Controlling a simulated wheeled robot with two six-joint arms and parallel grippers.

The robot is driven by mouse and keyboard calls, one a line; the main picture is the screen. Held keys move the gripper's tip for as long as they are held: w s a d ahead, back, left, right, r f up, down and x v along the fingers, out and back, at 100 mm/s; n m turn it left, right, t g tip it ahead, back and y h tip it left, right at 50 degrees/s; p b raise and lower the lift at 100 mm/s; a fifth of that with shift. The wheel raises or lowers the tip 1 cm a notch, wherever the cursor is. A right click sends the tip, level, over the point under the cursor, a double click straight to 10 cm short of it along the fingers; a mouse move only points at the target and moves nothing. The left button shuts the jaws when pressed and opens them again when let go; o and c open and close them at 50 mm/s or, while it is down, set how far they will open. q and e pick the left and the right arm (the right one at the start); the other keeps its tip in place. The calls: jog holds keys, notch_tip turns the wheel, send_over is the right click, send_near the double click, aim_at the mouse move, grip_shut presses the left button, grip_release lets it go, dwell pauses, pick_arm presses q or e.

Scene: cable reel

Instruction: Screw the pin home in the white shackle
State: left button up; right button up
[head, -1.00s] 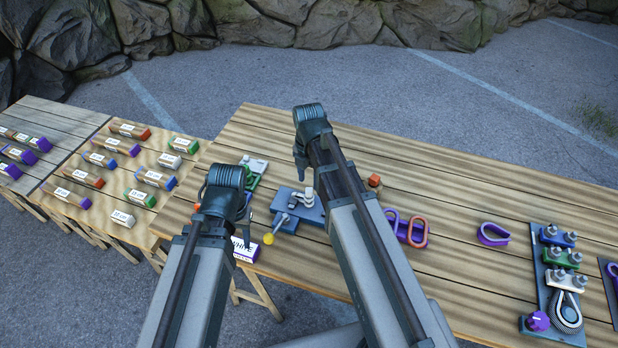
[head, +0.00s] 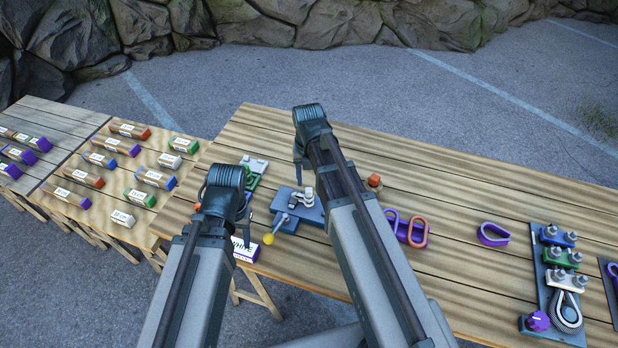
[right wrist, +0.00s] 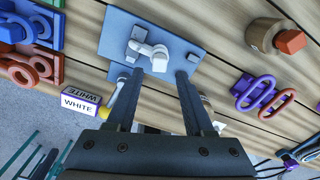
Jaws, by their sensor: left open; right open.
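The white shackle (head: 304,198) sits on a blue plate (head: 285,203) near the table's left end. In the right wrist view the shackle (right wrist: 143,47) lies on the plate (right wrist: 112,43), with the pale pin head (right wrist: 160,63) at its near side. My right gripper (right wrist: 158,74) is open, its fingers either side of the pin head with gaps, not visibly touching it. In the head view my right gripper (head: 299,172) points down above the plate. My left gripper (head: 245,214) is open and hangs near the plate's left side; its fingertips are partly hidden.
A yellow-ended lever (head: 268,239) sticks out at the plate's front. A box labelled WHITE (head: 246,250) is at the table edge. A wooden block with an orange top (head: 374,181) and purple and red links (head: 410,229) lie to the right. Coloured parts (head: 254,166) lie behind left.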

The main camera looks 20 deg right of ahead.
aim_at(309, 189)
jog(key=shift+f, duration=0.15)
jog(key=shift+f+b, duration=2.2)
jog(key=shift+b, duration=0.15)
grip_shut()
jog(key=m, duration=1.2)
